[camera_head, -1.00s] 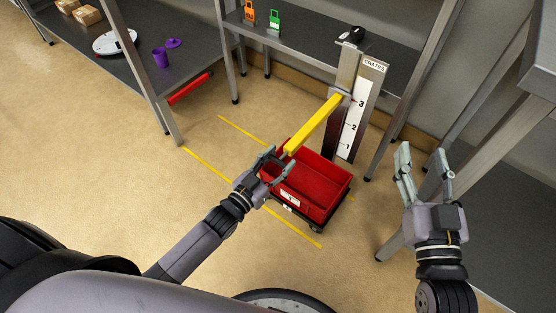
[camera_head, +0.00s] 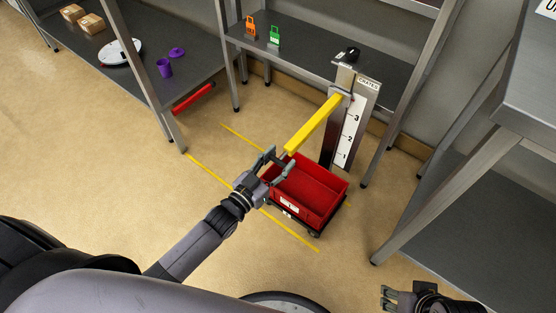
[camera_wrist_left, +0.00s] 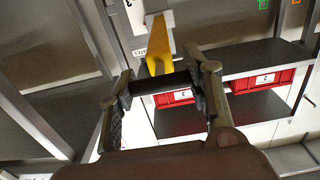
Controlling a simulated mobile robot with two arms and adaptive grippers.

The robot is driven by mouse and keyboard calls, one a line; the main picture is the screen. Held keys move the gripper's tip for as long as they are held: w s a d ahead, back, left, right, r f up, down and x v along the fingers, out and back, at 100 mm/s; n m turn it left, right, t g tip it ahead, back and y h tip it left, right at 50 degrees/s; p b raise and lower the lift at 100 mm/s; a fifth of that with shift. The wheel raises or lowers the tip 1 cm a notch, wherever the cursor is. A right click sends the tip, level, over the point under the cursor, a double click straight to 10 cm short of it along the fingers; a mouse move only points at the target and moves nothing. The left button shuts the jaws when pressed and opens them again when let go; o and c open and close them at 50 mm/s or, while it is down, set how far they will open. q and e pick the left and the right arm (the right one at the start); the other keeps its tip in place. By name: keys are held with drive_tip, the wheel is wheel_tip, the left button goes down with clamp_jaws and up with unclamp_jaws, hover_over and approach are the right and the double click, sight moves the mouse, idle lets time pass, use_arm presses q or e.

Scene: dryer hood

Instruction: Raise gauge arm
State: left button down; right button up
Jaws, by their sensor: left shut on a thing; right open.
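The yellow gauge arm (camera_head: 314,124) reaches out from a metal post with a white numbered scale (camera_head: 351,130), above the 3 mark in the picture. My left gripper (camera_head: 278,163) is at its near end. In the left wrist view, its fingers (camera_wrist_left: 163,88) are shut on a dark crossbar (camera_wrist_left: 166,83) at the end of the yellow arm (camera_wrist_left: 159,47). A red crate (camera_head: 325,187) sits below on a low black dolly; the gripper hides part of its left side. My right gripper (camera_head: 387,299) is open, empty and partly cut off at the bottom edge.
Yellow lines (camera_head: 291,235) mark the floor around the crate. A shelf (camera_head: 300,55) with orange and green tags and a black device stands behind the post. A grey shelf unit (camera_head: 480,220) is at right. Open floor (camera_head: 110,150) lies at left.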

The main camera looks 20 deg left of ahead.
use_arm(q)
drive_tip(key=shift+w+r, duration=0.1)
drive_tip(key=shift+r, duration=0.45)
drive_tip(key=c, duration=1.2)
unclamp_jaws()
drive_tip(key=o, duration=0.4)
drive_tip(key=shift+f, duration=0.15)
drive_tip(key=shift+s+a+f, duration=0.1)
drive_tip(key=shift+s+a, duration=0.05)
drive_tip(key=shift+s, duration=0.25)
drive_tip(key=v, duration=1.1)
